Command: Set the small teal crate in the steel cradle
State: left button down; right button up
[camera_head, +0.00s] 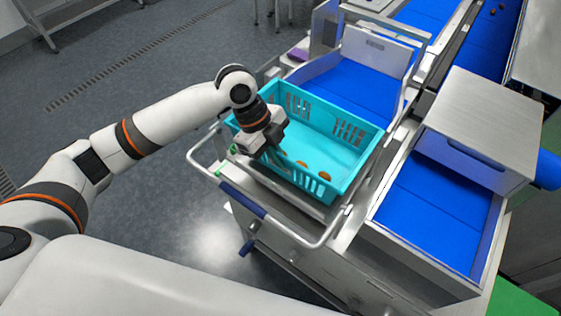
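The teal crate (345,131) is at the centre of the head view, with slotted walls and a few brown dates on its floor. It sits on or just above a steel frame with a curved rail (290,236), which looks like the steel cradle; the contact is hidden under the crate. My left gripper (268,153) is at the crate's near left wall, pointing down. Its fingertips are dark and small, and I cannot tell whether they grip the rim. My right gripper is not in view.
A blue conveyor belt (340,89) lies behind the crate. Another blue belt (434,212) runs to the right beside a steel box cover (487,115). A blue-gripped handle (243,200) is on the near rail. The grey floor at left is open.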

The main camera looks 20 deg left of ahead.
aim_at(281, 171)
pick_arm(q)
jog(key=shift+f, duration=0.3)
notch_tip(281, 171, down, 3)
jog(key=shift+w+d+f+p, duration=0.1)
jog(key=shift+w+p, duration=0.05)
jog(key=shift+p, duration=0.2)
jog(key=shift+f, duration=0.15)
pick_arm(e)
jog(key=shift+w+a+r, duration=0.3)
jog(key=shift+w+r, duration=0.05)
pick_arm(q)
jog(key=c, duration=1.6)
grip_release()
jog(key=shift+f, duration=0.1)
jog(key=shift+c, duration=0.2)
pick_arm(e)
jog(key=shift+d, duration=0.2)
